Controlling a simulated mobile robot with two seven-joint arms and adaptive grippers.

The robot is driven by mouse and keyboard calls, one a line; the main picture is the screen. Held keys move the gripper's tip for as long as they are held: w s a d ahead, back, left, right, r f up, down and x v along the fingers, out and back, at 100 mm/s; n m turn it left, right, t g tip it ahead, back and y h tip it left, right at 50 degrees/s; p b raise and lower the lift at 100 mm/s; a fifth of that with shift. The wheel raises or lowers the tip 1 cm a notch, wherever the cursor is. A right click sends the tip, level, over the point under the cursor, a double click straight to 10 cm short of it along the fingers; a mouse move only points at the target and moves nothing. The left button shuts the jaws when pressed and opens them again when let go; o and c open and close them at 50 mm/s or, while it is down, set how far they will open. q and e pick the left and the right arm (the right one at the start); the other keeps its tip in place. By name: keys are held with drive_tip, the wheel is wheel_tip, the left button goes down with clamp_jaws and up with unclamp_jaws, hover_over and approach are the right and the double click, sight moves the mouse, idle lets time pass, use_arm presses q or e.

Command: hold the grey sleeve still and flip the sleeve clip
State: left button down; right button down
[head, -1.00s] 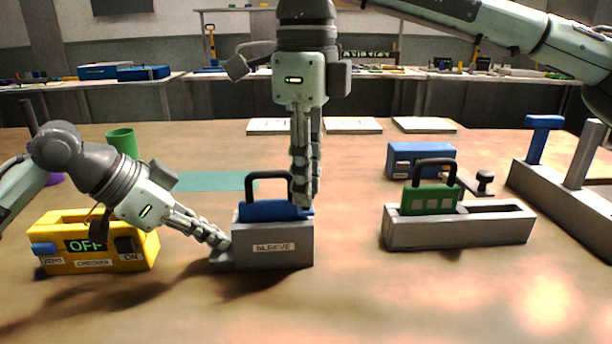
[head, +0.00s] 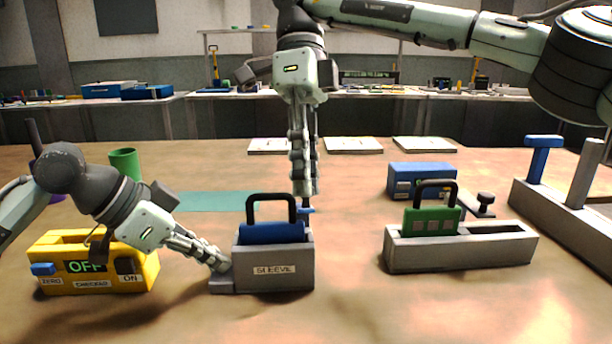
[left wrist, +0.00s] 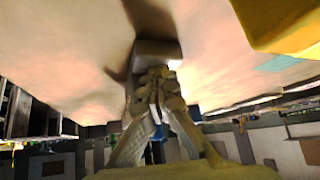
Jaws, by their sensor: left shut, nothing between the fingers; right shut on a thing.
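The grey sleeve (head: 272,273), labelled SLEEVE, stands on the table with a blue block with a black handle (head: 270,233) in its top. A small blue piece that looks like the sleeve clip (head: 307,210) shows at the sleeve's back right corner. My right gripper (head: 305,192) points down and is shut on it; the fingers hide part of it. My left gripper (head: 222,264) is shut and empty, its fingertips against the low grey foot at the sleeve's left end. The left wrist view shows the left fingers (left wrist: 157,88) at a grey end face (left wrist: 157,52).
A yellow checker (head: 100,281) reading OFF stands left, under my left arm. A grey tray (head: 455,254) with a green handled block (head: 432,221) stands right, a blue box (head: 420,178) behind it. A grey stand (head: 562,215) is far right. Table between sleeve and tray is clear.

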drive_tip(key=c, duration=1.4)
unclamp_jaws()
drive_tip(key=shift+o, duration=0.2)
